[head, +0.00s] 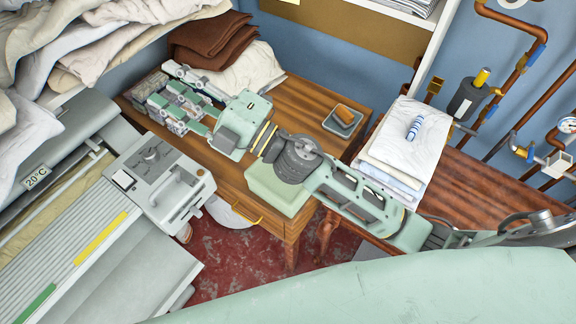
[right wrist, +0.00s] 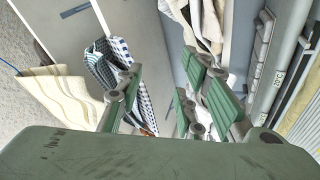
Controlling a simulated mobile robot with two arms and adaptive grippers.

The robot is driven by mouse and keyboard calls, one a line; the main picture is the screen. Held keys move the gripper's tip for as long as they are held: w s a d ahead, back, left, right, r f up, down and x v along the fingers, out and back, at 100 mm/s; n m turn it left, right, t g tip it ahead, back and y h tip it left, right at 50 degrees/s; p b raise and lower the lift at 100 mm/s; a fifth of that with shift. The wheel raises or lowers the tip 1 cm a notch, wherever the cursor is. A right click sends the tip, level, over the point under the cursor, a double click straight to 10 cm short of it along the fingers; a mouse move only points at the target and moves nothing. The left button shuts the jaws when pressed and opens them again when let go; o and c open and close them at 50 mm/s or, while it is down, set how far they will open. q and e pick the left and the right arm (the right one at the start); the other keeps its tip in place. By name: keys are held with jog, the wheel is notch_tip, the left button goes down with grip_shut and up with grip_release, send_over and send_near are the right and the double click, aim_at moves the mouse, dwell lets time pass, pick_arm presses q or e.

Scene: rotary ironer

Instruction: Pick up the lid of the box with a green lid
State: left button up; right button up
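A pale green box (head: 268,198) sits on the wooden desk near its front edge. Its top is green, and my right arm's dark grey wrist joint hides part of it. My right gripper (head: 181,101) reaches past the box to the left, over the desk's left part. In the right wrist view the same gripper (right wrist: 165,95) has its fingers apart, with a gap between them and nothing held. The box cannot be made out in that view. My left gripper is not in view.
Patterned items lie by the right fingers, and brown folded cloth (head: 212,45) lies behind. The ironer (head: 160,180) stands at left. A small tray (head: 343,120) is on the desk's right part. White folded linen (head: 405,145) lies on the wooden table at right.

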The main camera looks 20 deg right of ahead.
jog(key=s+a+f+n+g+y, duration=0.35)
jog(key=s+a+n+g, duration=0.3)
jog(key=n+g, duration=0.5)
notch_tip(320, 180, down, 11)
jog(key=s+n+g+h, duration=0.1)
jog(key=n+g+h, duration=0.3)
jog(key=n+h, duration=0.25)
jog(key=w+d+f+h, duration=0.2)
jog(key=d+f+h, duration=0.1)
jog(key=d, duration=0.5)
jog(key=w+d+f+h, duration=0.3)
jog(key=d+h, duration=0.3)
jog(key=d, duration=0.3)
jog(key=w+d+f+h, duration=0.2)
jog(key=d+f+h, duration=0.1)
jog(key=d, duration=0.6)
jog(key=shift+w+f+t+h, duration=0.35)
jog(key=shift+h, duration=0.35)
jog(key=shift+d+f+p, duration=0.2)
jog(key=shift+f+p, duration=0.05)
jog(key=shift+p, duration=0.1)
jog(key=shift+f+p, duration=0.45)
jog(key=shift+f, duration=0.45)
jog(key=shift+a+f+p, duration=0.1)
jog(key=shift+f+p, duration=0.3)
notch_tip(320, 180, down, 4)
jog(key=shift+r+p, duration=0.2)
jog(key=shift+p, duration=0.75)
jog(key=shift+f, duration=0.45)
jog(key=shift+w, duration=0.1)
